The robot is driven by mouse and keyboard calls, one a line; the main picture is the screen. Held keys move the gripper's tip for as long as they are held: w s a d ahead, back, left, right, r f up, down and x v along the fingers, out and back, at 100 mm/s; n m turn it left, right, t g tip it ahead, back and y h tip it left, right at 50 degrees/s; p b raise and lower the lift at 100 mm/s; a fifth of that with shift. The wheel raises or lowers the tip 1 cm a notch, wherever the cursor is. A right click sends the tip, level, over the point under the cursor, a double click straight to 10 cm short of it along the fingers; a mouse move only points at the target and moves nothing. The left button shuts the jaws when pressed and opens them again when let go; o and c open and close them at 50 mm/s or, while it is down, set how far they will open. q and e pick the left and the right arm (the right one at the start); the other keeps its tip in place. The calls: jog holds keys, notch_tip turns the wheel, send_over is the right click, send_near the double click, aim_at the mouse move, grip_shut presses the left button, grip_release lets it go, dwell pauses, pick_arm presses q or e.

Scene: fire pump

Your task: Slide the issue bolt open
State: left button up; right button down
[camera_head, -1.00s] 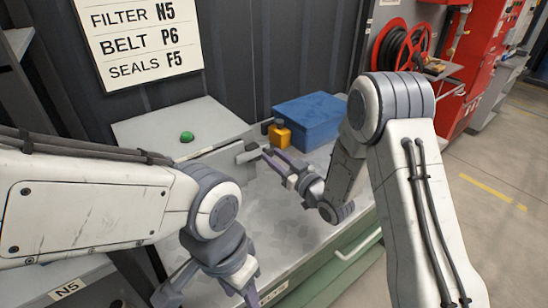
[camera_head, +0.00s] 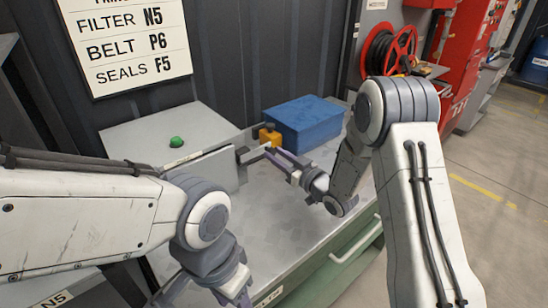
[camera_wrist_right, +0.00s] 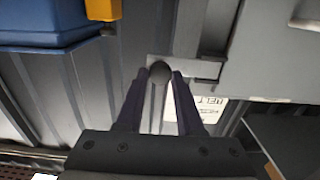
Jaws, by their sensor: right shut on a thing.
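The issue bolt (camera_head: 252,155) is a grey bar at the right end of the grey issue box (camera_head: 160,128). My right gripper (camera_head: 270,152) is at the bolt's outer end. In the right wrist view my right gripper (camera_wrist_right: 159,88) is shut on the bolt's round dark knob (camera_wrist_right: 160,71), with one finger on each side. My left gripper (camera_head: 205,296) is low at the bottom edge, away from the bolt. Its fingers look spread and empty, with the tips partly cut off.
A green button (camera_head: 176,142) is on the box top. A small yellow block (camera_head: 270,137) and a blue bin (camera_head: 303,122) stand close behind my right gripper. The bench top (camera_head: 245,215) in front is clear. A red hose reel (camera_head: 388,50) is beyond.

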jog(key=c, duration=0.6)
grip_release()
jog(key=shift+w+d, duration=0.1)
jog(key=shift+d, duration=0.25)
jog(key=shift+o, duration=0.2)
jog(key=shift+a, duration=0.1)
jog(key=shift+a, duration=0.1)
jog(key=b+v, duration=0.2)
jog(key=v, duration=0.8)
jog(key=shift+s, duration=0.3)
